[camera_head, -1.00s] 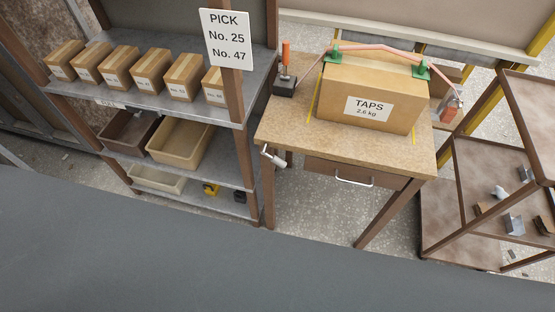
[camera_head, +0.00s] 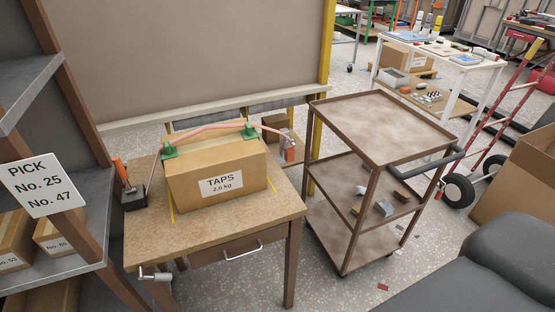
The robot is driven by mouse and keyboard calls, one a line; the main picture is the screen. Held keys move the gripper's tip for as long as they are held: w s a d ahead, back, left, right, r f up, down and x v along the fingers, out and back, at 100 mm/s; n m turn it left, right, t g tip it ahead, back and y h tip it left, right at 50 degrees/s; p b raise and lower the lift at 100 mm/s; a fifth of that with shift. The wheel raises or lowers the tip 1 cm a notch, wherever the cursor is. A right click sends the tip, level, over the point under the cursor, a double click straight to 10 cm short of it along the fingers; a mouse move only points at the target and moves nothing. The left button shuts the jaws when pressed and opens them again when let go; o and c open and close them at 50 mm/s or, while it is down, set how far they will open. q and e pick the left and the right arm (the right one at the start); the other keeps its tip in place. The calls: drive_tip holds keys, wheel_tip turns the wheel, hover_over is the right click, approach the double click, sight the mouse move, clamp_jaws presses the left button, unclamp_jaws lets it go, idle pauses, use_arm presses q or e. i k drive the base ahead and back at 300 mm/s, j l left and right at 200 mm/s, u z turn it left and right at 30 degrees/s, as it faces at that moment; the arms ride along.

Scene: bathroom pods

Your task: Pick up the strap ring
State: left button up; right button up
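A pink strap (camera_head: 212,127) runs over the top of a cardboard box (camera_head: 190,195) labelled TAPS, 2.6 kg, on a wooden table (camera_head: 225,228). Green corner pieces (camera_head: 169,150) sit under the strap at the box's top edges. At its left end the strap drops toward a black block with an orange-handled tool (camera_head: 118,166). At its right end it reaches a small red-orange piece with a grey top (camera_head: 290,154), beside the box. I cannot make out which part is the strap ring. Neither gripper shows in the view.
A brown three-tier cart (camera_head: 380,125) stands right of the table, with small metal parts on its middle shelf. A shelf rack with a PICK sign (camera_head: 42,185) is at left. A red hand truck (camera_head: 497,130) and a large carton (camera_head: 520,180) are at far right.

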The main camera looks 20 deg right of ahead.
sight(290, 153)
drive_tip(key=i+l+u, duration=0.25)
drive_tip(key=l, duration=1.35)
drive_tip(key=k+l+u, duration=0.1)
drive_tip(key=l+u, duration=0.15)
drive_tip(key=l, duration=1.3)
